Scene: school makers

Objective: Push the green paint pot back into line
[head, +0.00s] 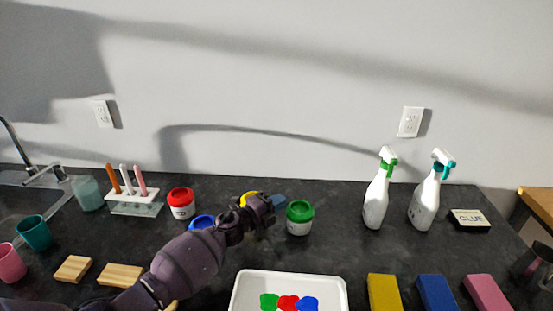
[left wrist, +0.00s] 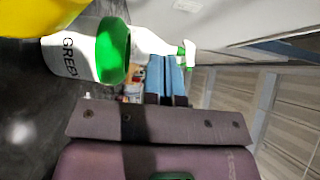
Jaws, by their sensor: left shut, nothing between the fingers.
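The green paint pot (head: 299,220), white with a green lid, stands upright at the right end of the paint pots. It also shows in the left wrist view (left wrist: 80,58), with its label partly readable. My left gripper (head: 279,201) is shut and empty, its blue fingertips just left of the green lid. They also show in the left wrist view (left wrist: 168,80); I cannot tell whether they touch the pot. The red pot (head: 181,204) stands at left. The blue pot (head: 202,222) and yellow pot (head: 249,197) are partly hidden by my left arm. My right gripper is not in view.
A white tray (head: 240,293) with paint blobs lies in front. Yellow, blue and pink blocks lie front right. A brush rack (head: 133,205) is at left.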

